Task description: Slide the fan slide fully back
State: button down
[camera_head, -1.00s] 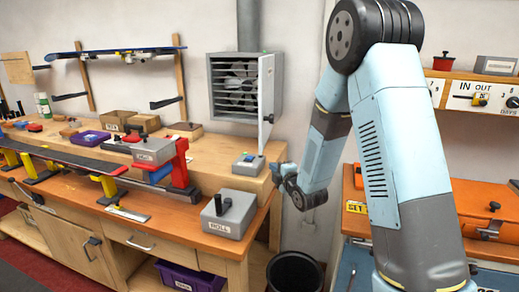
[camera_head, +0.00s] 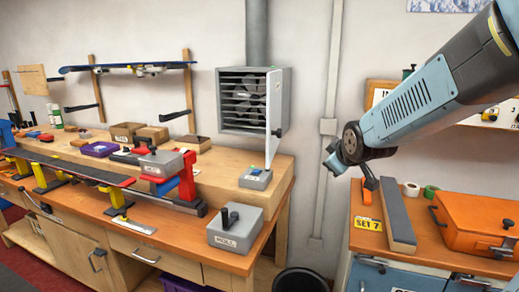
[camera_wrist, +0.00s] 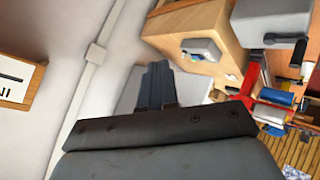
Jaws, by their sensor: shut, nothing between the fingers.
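My gripper (camera_wrist: 157,82) is shut and empty, apart from the box. In the head view its end is up and right of the box, in front of the wall.
A grey box marked ROLL (camera_head: 235,228) with dark handles stands on the bench's near right corner. An orange case (camera_head: 480,222) lies on the right counter. A black bin (camera_head: 300,281) stands between bench and counter.

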jog(key=s+d+r+m+g, duration=0.1)
jog(key=s+m, duration=0.3)
jog(key=s, duration=0.7)
jog(key=s+d+r+m+g, duration=0.2)
jog(key=s+m+g, duration=0.1)
jog(key=s, duration=0.9)
jog(key=shift+s+m+g+h, duration=0.25)
jog(key=shift+m+g+h, duration=0.15)
jog(key=shift+m, duration=0.4)
jog(key=shift+d+r, duration=0.1)
